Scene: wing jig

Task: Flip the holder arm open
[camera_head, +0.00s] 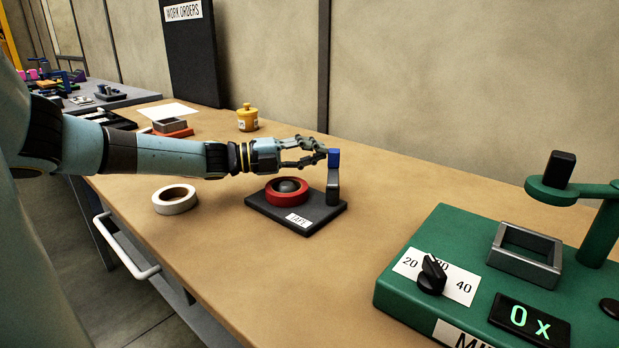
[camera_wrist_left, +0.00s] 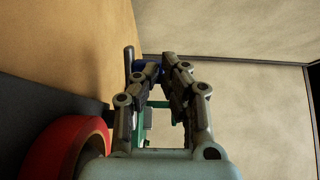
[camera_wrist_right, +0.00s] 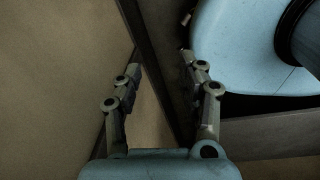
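The holder is a dark base plate (camera_head: 318,215) with a white label, carrying a red ring (camera_head: 287,197) around a dark round core. A grey upright arm (camera_head: 333,190) with a blue tip (camera_head: 334,158) stands at its back right edge. My left gripper (camera_head: 322,152) reaches over the holder from the left, its fingertips right beside the blue tip. In the left wrist view its fingers (camera_wrist_left: 162,62) converge almost together, with the blue tip (camera_wrist_left: 151,68) partly hidden behind one finger; contact cannot be told. My right gripper (camera_wrist_right: 161,60) is open and empty, away from the holder.
A green machine (camera_head: 435,260) with a dial fills the right front. A white tape roll (camera_head: 175,199) lies left of the holder, and a yellow pot (camera_head: 247,118) stands behind. The tabletop between holder and machine is clear.

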